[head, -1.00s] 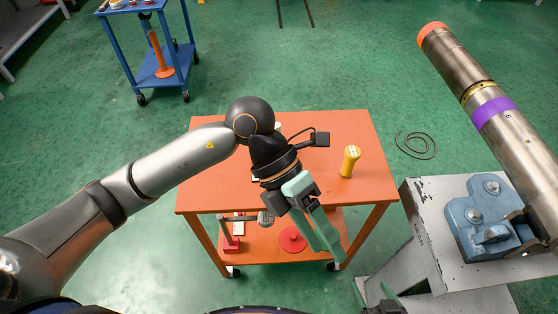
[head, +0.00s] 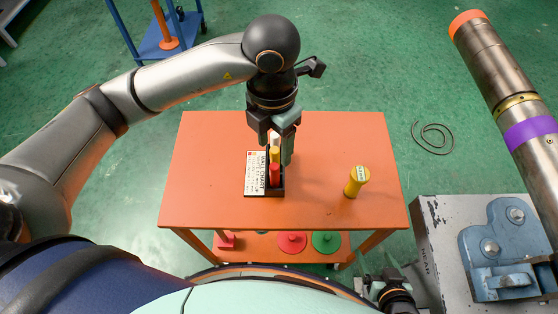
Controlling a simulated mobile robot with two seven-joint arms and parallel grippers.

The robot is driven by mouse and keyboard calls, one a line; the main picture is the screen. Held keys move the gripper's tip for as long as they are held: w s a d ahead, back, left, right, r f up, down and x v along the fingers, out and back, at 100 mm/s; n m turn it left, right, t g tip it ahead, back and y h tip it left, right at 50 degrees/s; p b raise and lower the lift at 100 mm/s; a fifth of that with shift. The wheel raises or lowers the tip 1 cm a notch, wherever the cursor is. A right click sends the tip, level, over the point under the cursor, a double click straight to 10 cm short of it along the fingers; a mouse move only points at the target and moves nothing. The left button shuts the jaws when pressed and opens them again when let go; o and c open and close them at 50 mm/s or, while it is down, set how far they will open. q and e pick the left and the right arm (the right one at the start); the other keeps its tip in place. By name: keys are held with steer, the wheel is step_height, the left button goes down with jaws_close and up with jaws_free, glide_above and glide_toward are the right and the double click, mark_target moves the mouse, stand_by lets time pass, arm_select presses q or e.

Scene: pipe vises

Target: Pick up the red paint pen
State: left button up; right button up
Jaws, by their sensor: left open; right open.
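The red paint pen (head: 275,175) stands upright in a dark holder (head: 265,194) on the orange table, at the front of a row. A yellow pen (head: 275,155) and a white one (head: 275,138) stand behind it. My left gripper (head: 277,150) points down over the back of this row, open. Its fingers partly hide the rear pens; I cannot tell whether it touches any. My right gripper (head: 388,280) is low at the bottom edge, right of the table, open and away from the pens.
A white printed card (head: 256,173) stands on the holder's left side. A yellow cylinder (head: 356,181) stands on the orange table (head: 210,180) to the right. Red (head: 291,242) and green (head: 326,241) discs lie on the shelf below. A blue vise (head: 507,250) and a long pipe (head: 500,70) are at right.

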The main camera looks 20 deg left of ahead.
mark_target(275, 174)
arm_select(q)
steer(key=f, duration=0.5)
steer(key=shift+s+f, duration=0.25)
steer(key=shift+f, duration=0.15)
steer(key=shift+w+f+p, duration=0.15)
steer(key=shift+f+p, duration=0.05)
steer(key=shift+f, duration=1.3)
steer(key=shift+w+f+p, duration=0.15)
steer(key=shift+f+p, duration=0.05)
steer(key=shift+f, duration=1.3)
steer(key=shift+c, duration=0.4)
jaws_close()
